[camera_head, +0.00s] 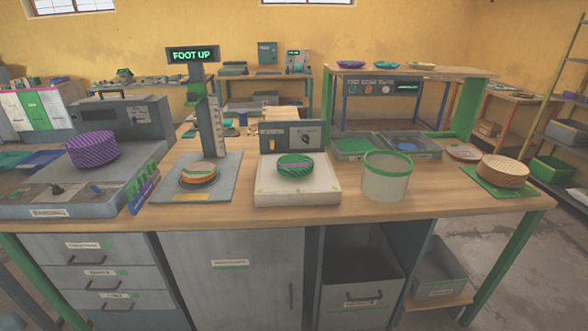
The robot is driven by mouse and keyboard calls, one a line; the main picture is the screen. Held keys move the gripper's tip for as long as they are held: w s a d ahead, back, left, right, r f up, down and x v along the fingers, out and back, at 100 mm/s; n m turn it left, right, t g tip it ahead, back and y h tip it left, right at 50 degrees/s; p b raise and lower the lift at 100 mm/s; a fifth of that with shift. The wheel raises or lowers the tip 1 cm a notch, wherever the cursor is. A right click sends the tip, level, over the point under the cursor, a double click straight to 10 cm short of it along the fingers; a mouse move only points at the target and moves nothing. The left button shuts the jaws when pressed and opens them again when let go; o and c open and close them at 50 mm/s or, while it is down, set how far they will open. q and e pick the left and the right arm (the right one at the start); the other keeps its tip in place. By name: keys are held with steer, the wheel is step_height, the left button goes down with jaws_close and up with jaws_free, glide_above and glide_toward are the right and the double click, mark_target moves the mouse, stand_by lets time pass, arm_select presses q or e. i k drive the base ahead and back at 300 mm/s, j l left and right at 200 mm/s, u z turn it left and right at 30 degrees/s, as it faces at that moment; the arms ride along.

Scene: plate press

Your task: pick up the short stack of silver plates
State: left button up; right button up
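I make out no clearly silver stack of plates. A short stack (198,172) with an orange side and a paler, partly greyish top sits on the press (165,190) below its "FOOT UP" display. A green patterned stack (295,165) rests on the white-topped device at centre. A taller purple stack (93,149) stands on the grey machine at left. A light brown stack (503,171) sits on a green mat at right. A low pale brownish plate or dish (463,152) lies beside it. Neither of my grippers is in view.
The wooden workbench (440,205) carries the devices, with a bare strip along its front right. A pale bin with a green rim (386,180) stands right of centre. Shallow trays (410,145) lie behind it. A raised shelf at the back holds several coloured dishes (385,64).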

mark_target(200, 172)
steer(key=i+j+z, duration=0.15)
steer(key=j+z, duration=0.2)
steer(key=j, duration=0.2)
steer(key=i+j+z, duration=0.15)
steer(key=j+z, duration=0.2)
steer(key=j, duration=0.2)
steer(key=j+z, duration=0.35)
steer(key=j, duration=0.25)
